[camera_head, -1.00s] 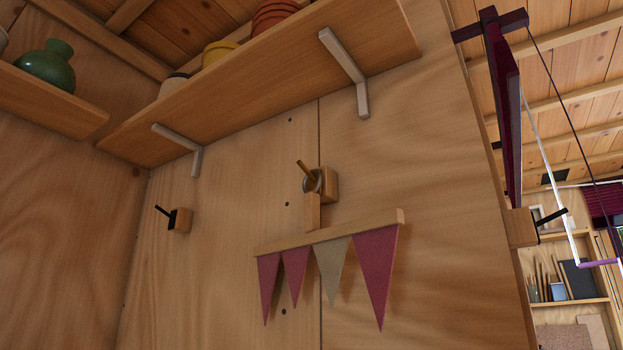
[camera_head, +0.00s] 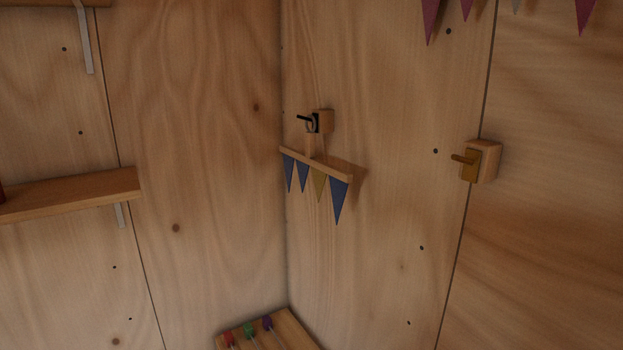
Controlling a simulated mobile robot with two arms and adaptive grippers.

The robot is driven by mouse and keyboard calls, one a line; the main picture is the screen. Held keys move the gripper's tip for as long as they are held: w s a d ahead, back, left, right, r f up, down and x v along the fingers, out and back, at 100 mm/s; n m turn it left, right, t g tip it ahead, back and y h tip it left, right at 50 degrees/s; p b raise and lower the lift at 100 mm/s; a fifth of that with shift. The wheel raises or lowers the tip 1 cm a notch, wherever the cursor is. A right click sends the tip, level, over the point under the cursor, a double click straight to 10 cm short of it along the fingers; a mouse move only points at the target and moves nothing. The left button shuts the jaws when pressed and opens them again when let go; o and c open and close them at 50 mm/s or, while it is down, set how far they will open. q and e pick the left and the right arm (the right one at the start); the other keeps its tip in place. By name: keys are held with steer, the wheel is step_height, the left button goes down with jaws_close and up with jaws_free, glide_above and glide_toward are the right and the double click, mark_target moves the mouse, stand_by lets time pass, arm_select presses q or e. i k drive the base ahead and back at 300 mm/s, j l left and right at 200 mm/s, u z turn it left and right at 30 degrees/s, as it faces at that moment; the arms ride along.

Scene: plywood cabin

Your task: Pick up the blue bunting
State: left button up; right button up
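The blue bunting (camera_head: 338,198) hangs on the plywood wall near the corner, in the middle of the head view. It has a wooden bar with blue pennants and one tan pennant below it. A wooden tab with a ring joins the bar to a black peg on a wooden block (camera_head: 324,121). Neither of my grippers is in view.
A brass-coloured peg on a block (camera_head: 483,160) sticks out of the wall to the right, with nothing on it. Red pennants (camera_head: 430,18) hang at the top right. A wooden shelf (camera_head: 75,193) is at the left. A wooden board with coloured pieces (camera_head: 284,332) is below.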

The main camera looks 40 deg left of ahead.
mark_target(340, 180)
steer(key=j, duration=0.85)
steer(key=k+j, duration=0.1)
steer(key=j, duration=0.7)
